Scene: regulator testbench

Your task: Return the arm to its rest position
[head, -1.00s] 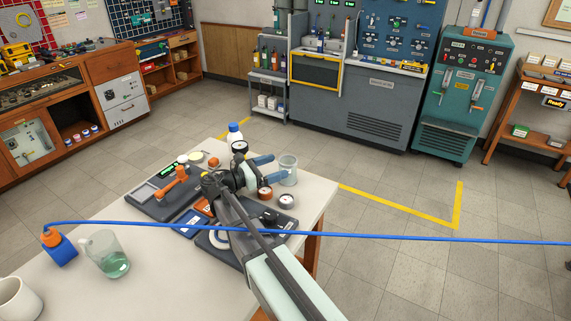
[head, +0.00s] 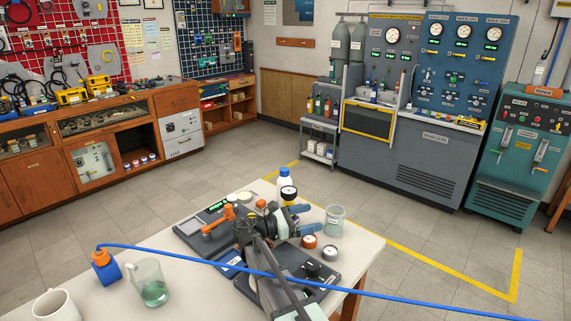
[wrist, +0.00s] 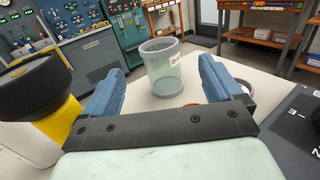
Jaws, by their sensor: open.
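My gripper (head: 309,219) is over the far right part of the workbench (head: 372,246), with its two blue fingers apart and nothing between them. In the wrist view the fingers (wrist: 162,70) stand wide on either side of the picture. A clear labelled beaker (head: 334,220) stands just beyond the fingertips; in the wrist view the beaker (wrist: 163,72) shows between and past them. My arm runs from the lower middle of the head view up to the gripper and hides part of the dark tray below.
A blue hose (head: 200,259) crosses in front, from a blue block (head: 107,272). A glass jug (head: 150,284) and mug (head: 53,304) stand left.

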